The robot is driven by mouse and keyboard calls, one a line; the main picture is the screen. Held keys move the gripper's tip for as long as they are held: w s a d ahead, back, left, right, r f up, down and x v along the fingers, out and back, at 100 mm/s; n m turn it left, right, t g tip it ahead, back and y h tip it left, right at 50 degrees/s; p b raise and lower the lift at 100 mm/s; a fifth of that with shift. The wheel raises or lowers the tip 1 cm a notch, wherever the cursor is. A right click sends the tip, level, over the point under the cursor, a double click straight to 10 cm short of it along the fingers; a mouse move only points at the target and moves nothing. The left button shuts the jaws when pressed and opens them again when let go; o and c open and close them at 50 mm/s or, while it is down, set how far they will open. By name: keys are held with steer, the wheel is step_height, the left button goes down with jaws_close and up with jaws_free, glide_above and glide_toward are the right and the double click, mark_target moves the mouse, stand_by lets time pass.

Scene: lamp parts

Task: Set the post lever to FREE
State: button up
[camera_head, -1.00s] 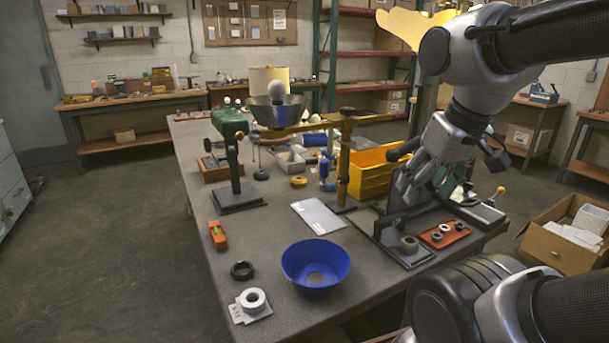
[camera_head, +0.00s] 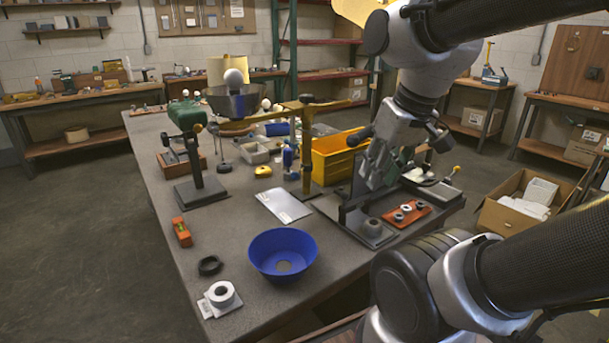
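A yellow post (camera_head: 306,157) stands upright on the workbench, with a dark piece on top and a yellow crossbar running left to a metal bowl (camera_head: 234,103) holding a white bulb. A short lever with a yellow knob (camera_head: 456,168) shows at the bench's right. I cannot tell which is the post lever, nor read a FREE mark. My gripper (camera_head: 376,170) points down above the black fixture at right, apart from both posts; its finger opening is unclear.
A blue bowl (camera_head: 283,253), a black ring (camera_head: 210,265), a white ring (camera_head: 221,294) and an orange level (camera_head: 181,232) lie near the front. A yellow bin (camera_head: 333,157) stands behind my gripper. An orange tray (camera_head: 407,215) holds small rings. A cardboard box (camera_head: 512,205) is right of the bench.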

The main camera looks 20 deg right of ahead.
steer(key=w+a+f+m+g+y, duration=0.1)
steer(key=w+a+f+y, duration=0.1)
steer(key=w+a+f+m+y, duration=0.1)
steer(key=w+a+f+y, duration=0.1)
steer(key=shift+w+f+g, duration=0.15)
steer(key=shift+f+g, duration=0.25)
jaws_close()
steer(key=w+d+f+m+t+y, duration=0.2)
steer(key=w+d+f+m+t, duration=0.2)
steer(key=w, duration=0.5)
steer(key=w+d+f+m+t+y, duration=0.1)
steer(key=w+d+f+m+t, duration=0.2)
steer(key=w, duration=0.7)
steer(key=d+m+t, duration=0.1)
steer(key=d+t, duration=0.1)
steer(key=d, duration=0.1)
steer(key=shift+d+f+y, duration=0.15)
steer(key=shift+f+y, duration=0.25)
steer(key=shift+w, duration=0.1)
